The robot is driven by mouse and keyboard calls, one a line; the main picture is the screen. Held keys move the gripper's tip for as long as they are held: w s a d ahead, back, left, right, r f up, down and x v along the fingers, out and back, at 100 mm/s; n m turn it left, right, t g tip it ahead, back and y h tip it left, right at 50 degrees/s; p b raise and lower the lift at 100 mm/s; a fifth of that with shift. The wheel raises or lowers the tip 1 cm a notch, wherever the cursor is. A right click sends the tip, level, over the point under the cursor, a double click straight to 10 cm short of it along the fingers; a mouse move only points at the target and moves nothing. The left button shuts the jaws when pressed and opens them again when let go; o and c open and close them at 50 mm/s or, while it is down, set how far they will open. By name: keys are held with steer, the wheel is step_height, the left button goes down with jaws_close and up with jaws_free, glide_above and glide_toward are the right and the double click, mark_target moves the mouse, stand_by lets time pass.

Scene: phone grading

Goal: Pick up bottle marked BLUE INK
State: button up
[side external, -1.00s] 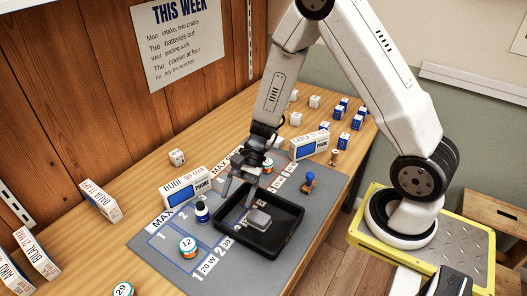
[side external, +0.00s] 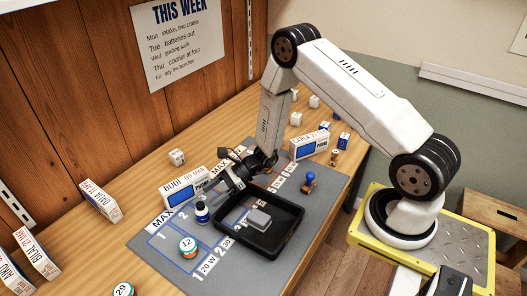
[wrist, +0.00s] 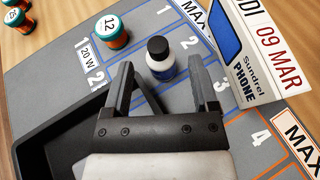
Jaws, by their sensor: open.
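A small bottle (side external: 202,212) with a black cap, a white body and a blue label stands upright on the grey mat (side external: 160,245), left of the black tray. Its lettering is too small to read. In the wrist view the bottle (wrist: 160,58) stands just ahead of my fingertips, in line with the gap between them. My gripper (side external: 229,186) is tilted, open and empty, above and right of the bottle, near the tray's far left corner. Its two fingers (wrist: 160,72) are apart in the wrist view, and neither visibly grips the bottle.
A phone box marked BUDI (side external: 185,188) stands close behind the bottle. A green-and-orange tub marked 12 (side external: 188,247) is in front. A blue-topped stamp (side external: 309,181) stands right of the tray.

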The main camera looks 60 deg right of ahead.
mark_target(203, 204)
steer(key=shift+f+x, duration=0.1)
steer(key=shift+x, duration=1.65)
steer(key=shift+f+x, duration=0.15)
steer(key=shift+x, duration=1.65)
steer(key=shift+s, duration=0.2)
jaws_close()
